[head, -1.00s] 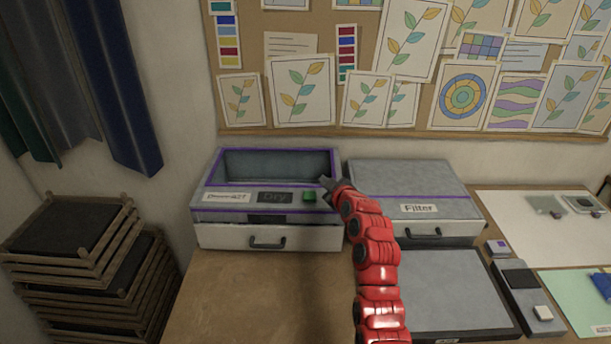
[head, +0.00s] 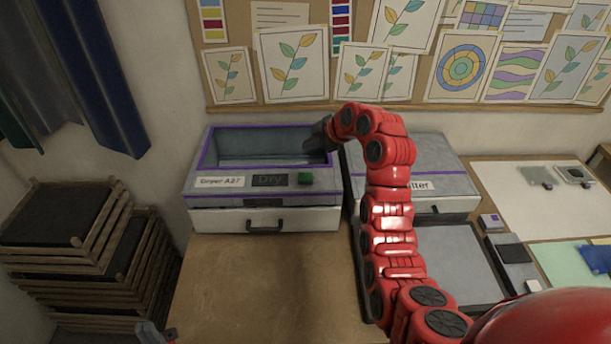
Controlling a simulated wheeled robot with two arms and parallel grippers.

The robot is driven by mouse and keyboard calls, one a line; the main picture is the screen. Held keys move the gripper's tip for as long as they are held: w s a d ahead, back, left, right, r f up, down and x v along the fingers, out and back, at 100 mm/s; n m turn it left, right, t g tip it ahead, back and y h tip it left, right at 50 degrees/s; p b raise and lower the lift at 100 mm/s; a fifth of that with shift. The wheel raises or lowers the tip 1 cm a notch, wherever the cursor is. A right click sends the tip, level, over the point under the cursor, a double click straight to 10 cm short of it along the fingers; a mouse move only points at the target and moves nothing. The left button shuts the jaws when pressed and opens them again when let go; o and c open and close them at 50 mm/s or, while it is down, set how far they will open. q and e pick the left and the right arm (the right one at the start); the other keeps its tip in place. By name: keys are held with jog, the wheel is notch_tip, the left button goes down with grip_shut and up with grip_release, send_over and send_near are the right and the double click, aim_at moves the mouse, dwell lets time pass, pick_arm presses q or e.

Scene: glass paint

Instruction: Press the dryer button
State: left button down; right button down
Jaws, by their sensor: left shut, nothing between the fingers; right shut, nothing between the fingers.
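The dryer (head: 310,198) is a grey box with a purple-edged open top, a label reading "Dryer A27" and a dark "Dry" panel (head: 269,180). Its green button (head: 305,178) is on the front panel, right of the "Dry" panel, in plain view. My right gripper (head: 316,141) is shut and empty at the back right of the dryer's opening, behind and above the button and apart from it. My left gripper (head: 150,332) shows only partly at the bottom edge, left of the table, shut and far from the dryer.
A drawer with a handle (head: 265,226) lies under the dryer. A "Filter" box (head: 440,165) stands to its right, partly hidden by my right arm. Stacked wooden racks (head: 60,225) stand at left. The table (head: 260,285) before the dryer is clear.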

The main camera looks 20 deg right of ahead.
aim_at(301, 172)
notch_tip(301, 172, down, 6)
jog(key=shift+f+p, duration=0.1)
jog(key=shift+p, duration=0.4)
jog(key=shift+f+b, duration=0.85)
jog(key=shift+b, duration=0.2)
jog(key=shift+f+b, duration=0.5)
jog(key=shift+r, duration=0.15)
dwell(0.4)
jog(key=shift+f+b, duration=0.45)
jog(key=shift+b, duration=0.4)
